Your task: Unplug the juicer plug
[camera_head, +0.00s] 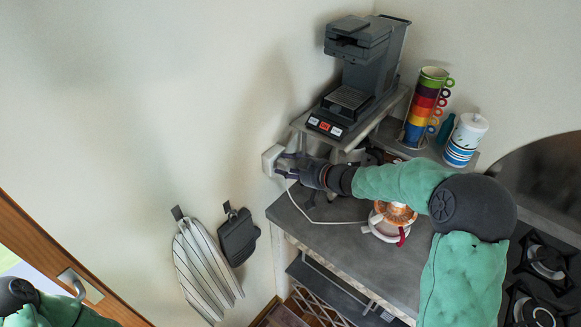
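A white wall outlet (269,160) is on the wall left of the coffee machine. My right gripper (283,166) is right at the outlet, its dark fingers pointing left toward it. The juicer plug cannot be made out between the fingers, so whether they are closed on it is unclear. A white cord (312,219) runs from below the gripper over the counter to the juicer (388,229), which has an orange top and is partly covered by my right arm. My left arm shows at the bottom left corner; its gripper is not in view.
A dark coffee machine (361,66) stands on a raised shelf just above my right gripper. Stacked coloured cups (424,108) and a white-blue container (466,139) stand farther right. The grey counter (345,262) is clear in front.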

